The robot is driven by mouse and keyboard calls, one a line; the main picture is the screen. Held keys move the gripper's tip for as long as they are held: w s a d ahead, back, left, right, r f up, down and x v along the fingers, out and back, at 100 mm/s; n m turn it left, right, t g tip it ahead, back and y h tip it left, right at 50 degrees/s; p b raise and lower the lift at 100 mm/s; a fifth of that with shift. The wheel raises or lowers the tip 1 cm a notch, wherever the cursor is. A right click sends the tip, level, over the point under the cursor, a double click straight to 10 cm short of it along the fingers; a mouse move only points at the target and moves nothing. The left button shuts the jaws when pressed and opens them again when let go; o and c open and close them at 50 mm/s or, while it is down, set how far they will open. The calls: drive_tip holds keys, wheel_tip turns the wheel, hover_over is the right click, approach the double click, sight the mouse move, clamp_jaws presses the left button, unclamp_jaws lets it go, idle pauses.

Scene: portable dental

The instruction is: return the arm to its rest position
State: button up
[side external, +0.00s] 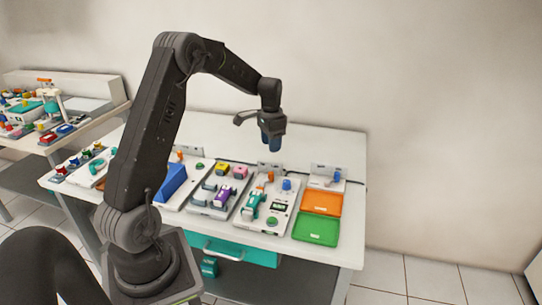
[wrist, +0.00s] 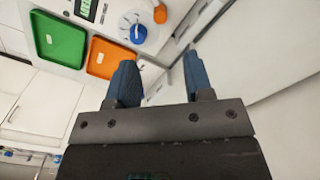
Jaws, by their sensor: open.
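My gripper (side external: 271,143) hangs above the back part of the white table (side external: 325,150) in the side external view, with its blue fingers pointing down. It is clear of the devices below it. In the wrist view my gripper (wrist: 160,85) has its two blue fingers apart, with nothing between them. My arm rises from its base at the left, bends at a high elbow and reaches to the right over the table.
An orange tray (side external: 322,203) and a green tray (side external: 316,229) lie at the table's right. White device boards (side external: 270,222) stand in a row, with a blue block (side external: 171,186) among them. A second cluttered table (side external: 95,122) stands at left. A wall is behind.

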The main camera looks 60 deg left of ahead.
drive_tip(key=shift+r, duration=0.7)
drive_tip(key=s+d+r+t, duration=0.1)
drive_tip(key=s+d+r, duration=0.2)
drive_tip(key=d+r, duration=0.4)
drive_tip(key=s+d+r+t, duration=0.1)
drive_tip(key=s+d+r, duration=0.25)
drive_tip(key=d, duration=0.55)
drive_tip(key=s+d+r+t, duration=0.2)
drive_tip(key=s+d+t, duration=0.1)
drive_tip(key=s+d, duration=1)
drive_tip(key=shift+s+n+t, duration=0.3)
drive_tip(key=shift+s, duration=0.9)
drive_tip(key=shift+r, duration=0.1)
